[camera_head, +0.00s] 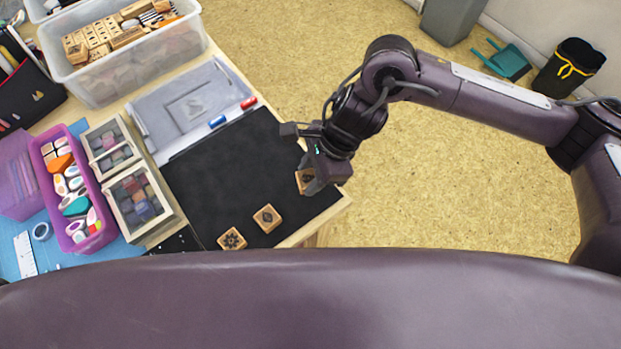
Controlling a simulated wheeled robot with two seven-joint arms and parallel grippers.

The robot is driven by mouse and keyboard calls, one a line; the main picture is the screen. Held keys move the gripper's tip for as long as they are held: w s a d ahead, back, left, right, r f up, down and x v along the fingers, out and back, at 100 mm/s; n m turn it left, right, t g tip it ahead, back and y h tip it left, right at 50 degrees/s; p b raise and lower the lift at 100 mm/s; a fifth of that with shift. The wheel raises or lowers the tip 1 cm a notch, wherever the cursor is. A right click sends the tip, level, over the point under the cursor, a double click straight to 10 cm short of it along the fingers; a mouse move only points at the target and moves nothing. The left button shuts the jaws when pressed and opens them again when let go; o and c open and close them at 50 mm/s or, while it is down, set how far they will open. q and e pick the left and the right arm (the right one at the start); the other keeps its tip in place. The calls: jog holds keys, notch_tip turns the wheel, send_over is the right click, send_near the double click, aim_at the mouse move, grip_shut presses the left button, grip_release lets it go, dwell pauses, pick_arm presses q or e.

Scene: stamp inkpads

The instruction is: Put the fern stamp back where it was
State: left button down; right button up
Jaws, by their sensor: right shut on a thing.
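Three wooden block stamps show on or over the black mat (205,180). One stamp (232,239) lies near the mat's front edge with a dark round motif on top. A second stamp (267,218) lies to its right with a smaller dark motif. A third stamp (303,178) is at my right gripper (312,177), which is shut on it near the mat's right edge. The gripper partly covers this stamp. Whether it touches the mat, and which motif is the fern, I cannot tell. My left gripper is not in view.
A clear bin (120,65) of wooden stamps stands at the back left. A whiteboard (185,108) with a red and a blue marker lies behind the mat. Stamp boxes (141,203) and a purple tray (72,190) stand left. The mat's middle is clear.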

notch_tip(320, 180, down, 4)
jog(key=shift+r, duration=0.25)
jog(key=shift+f, duration=0.1)
jog(key=o, duration=0.9)
jog(key=v, duration=1.2)
jog(key=shift+b, duration=0.4)
